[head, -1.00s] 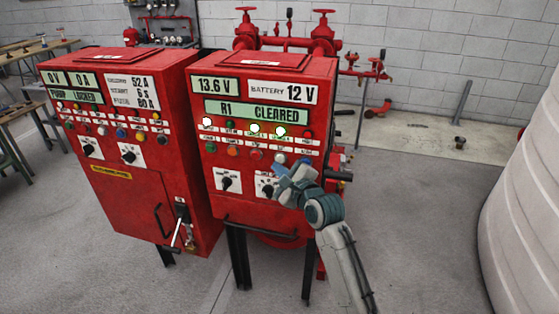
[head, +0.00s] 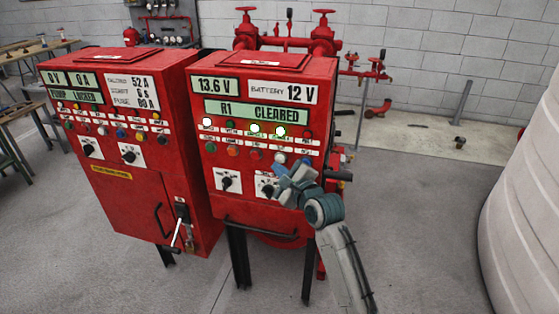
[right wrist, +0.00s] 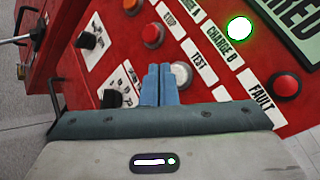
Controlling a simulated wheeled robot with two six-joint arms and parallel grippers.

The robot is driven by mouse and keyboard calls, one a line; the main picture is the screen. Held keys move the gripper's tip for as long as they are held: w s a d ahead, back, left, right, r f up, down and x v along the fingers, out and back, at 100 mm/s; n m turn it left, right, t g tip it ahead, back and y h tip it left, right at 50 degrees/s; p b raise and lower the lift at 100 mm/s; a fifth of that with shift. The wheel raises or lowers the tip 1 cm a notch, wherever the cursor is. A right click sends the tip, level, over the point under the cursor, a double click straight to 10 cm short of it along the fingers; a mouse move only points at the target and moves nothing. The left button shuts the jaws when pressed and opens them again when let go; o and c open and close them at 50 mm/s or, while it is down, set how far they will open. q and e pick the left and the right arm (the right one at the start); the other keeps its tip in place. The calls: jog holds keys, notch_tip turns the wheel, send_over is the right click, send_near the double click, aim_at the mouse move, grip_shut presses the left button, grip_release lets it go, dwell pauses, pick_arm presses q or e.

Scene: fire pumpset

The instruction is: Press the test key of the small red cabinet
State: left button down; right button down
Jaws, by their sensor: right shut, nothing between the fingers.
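The small red cabinet (head: 214,195) is the right one of two and its display reads R1 CLEARED. Its test key is a pale round button (head: 280,157) in the lower row. In the right wrist view the test key (right wrist: 181,74) sits beside the label TEST. My right gripper (head: 279,168) is shut and empty, in front of the cabinet just below the key. In the right wrist view its blue fingertips (right wrist: 160,71) appear close beside the key and hide part of its edge. I cannot tell if they touch. My left gripper is not in view.
Black rotary knobs (head: 227,183) sit below the key row. A larger red cabinet (head: 115,210) stands at left. Red piping (head: 285,40) is behind, and a pale tank (head: 525,190) is at right.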

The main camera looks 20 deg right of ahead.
dwell(0.3)
jog(key=shift+w+d+p, duration=0.3)
jog(key=shift+w+p, duration=0.1)
jog(key=shift+w+d, duration=0.2)
jog(key=shift+w, duration=0.1)
dwell(0.8)
jog(key=shift+p, duration=0.3)
jog(key=shift+s+a+p, duration=0.45)
jog(key=shift+s+p, duration=0.25)
